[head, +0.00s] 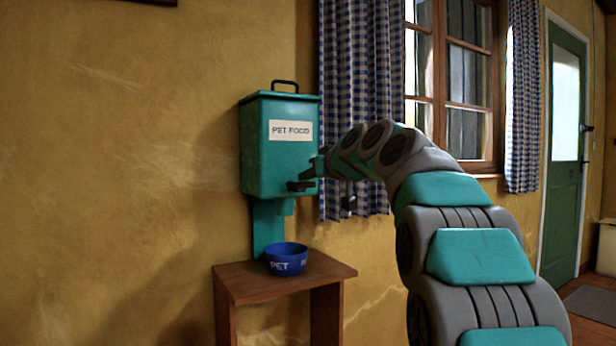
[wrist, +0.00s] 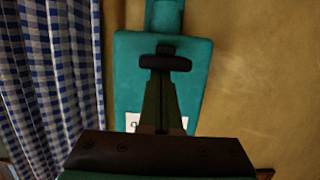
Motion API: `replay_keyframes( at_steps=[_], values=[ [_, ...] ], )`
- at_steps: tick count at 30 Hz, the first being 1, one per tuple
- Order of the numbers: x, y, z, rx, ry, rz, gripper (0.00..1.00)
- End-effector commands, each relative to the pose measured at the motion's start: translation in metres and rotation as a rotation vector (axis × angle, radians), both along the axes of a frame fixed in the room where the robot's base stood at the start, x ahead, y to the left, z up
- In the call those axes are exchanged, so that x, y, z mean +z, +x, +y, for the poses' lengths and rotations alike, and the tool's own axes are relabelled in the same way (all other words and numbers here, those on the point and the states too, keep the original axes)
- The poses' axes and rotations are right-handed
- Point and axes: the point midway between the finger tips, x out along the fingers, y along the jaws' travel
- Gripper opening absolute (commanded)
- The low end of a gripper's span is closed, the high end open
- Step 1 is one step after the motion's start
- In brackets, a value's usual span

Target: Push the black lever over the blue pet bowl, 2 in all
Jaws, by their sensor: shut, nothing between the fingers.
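A teal pet food dispenser (head: 255,165) with a "PET FOOD" label hangs on the wall. Its black lever (head: 299,186) sticks out low on the front, above the blue pet bowl (head: 286,262). The bowl stands upright on a small wooden table; its inside is mostly hidden. My gripper (head: 309,173) is shut and empty, close to the dispenser front just above the lever. In the wrist view, my gripper (wrist: 162,82) points at the lever (wrist: 166,62), and its tips appear right at the lever's edge. I cannot tell whether they touch it.
The wooden table (head: 237,279) stands against the yellow wall under the dispenser. A checked curtain (head: 350,70) hangs beside the dispenser, by a window (head: 468,90). A green door (head: 565,160) is at the far right. The wall left of the dispenser is bare.

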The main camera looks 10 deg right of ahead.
Motion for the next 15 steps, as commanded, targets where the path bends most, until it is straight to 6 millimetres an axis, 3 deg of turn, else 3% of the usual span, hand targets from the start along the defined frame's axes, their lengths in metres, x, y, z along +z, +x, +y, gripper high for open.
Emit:
replay_keyframes(
  at_steps=[8, 15],
  values=[
    [0.003, 0.0, 0.001, 0.001, -0.001, 0.004, 0.0],
    [0.045, -0.01, 0.004, 0.002, -0.002, 0.001, 0.0]
  ],
)
